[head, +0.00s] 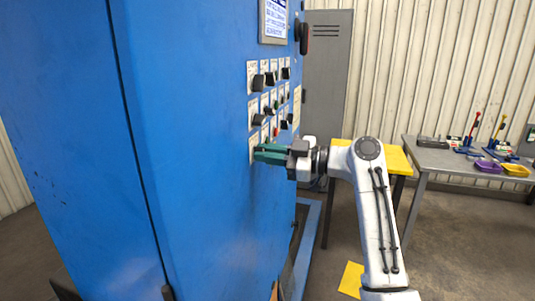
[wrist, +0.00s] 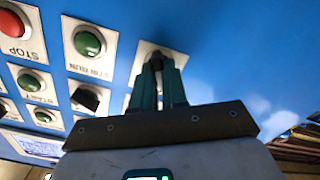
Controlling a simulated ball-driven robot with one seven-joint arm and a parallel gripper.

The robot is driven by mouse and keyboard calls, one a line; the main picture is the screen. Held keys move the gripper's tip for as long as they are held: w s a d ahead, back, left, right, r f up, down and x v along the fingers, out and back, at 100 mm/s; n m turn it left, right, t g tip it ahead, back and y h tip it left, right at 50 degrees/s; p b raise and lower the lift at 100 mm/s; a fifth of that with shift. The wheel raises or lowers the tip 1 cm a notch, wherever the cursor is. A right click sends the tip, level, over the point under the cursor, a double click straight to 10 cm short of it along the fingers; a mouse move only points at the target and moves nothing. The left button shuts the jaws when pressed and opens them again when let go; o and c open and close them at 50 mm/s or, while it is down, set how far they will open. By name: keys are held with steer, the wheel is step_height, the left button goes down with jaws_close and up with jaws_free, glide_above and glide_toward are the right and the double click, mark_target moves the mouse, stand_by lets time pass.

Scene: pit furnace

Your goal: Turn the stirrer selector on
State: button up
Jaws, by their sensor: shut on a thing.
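My gripper (head: 262,153) reaches the lower part of the control panel on the blue cabinet (head: 190,150) in the head view. In the wrist view its green fingers (wrist: 157,75) are closed around a black selector knob (wrist: 155,58) on a pale plate (wrist: 140,62). Only the knob's end shows between the fingertips. I take it for the stirrer selector, but the fingers hide much of its plate and I cannot read its label. Which way the knob points is not clear.
In the wrist view a green button (wrist: 87,43), a red stop button (wrist: 12,23) and another black selector (wrist: 86,98) sit close by. A grey locker (head: 326,80) stands behind the cabinet. A yellow-topped table (head: 398,160) and a grey bench (head: 440,157) are at right.

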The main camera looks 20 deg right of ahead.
jaws_close()
steer(key=shift+m, duration=0.3)
steer(key=m, duration=1.1)
steer(key=shift+w+d+r+p, duration=0.1)
steer(key=shift+w+d+p, duration=0.05)
steer(key=shift+p, duration=0.25)
steer(key=shift+m, duration=0.3)
steer(key=o, duration=0.6)
jaws_free()
steer(key=shift+d, duration=0.1)
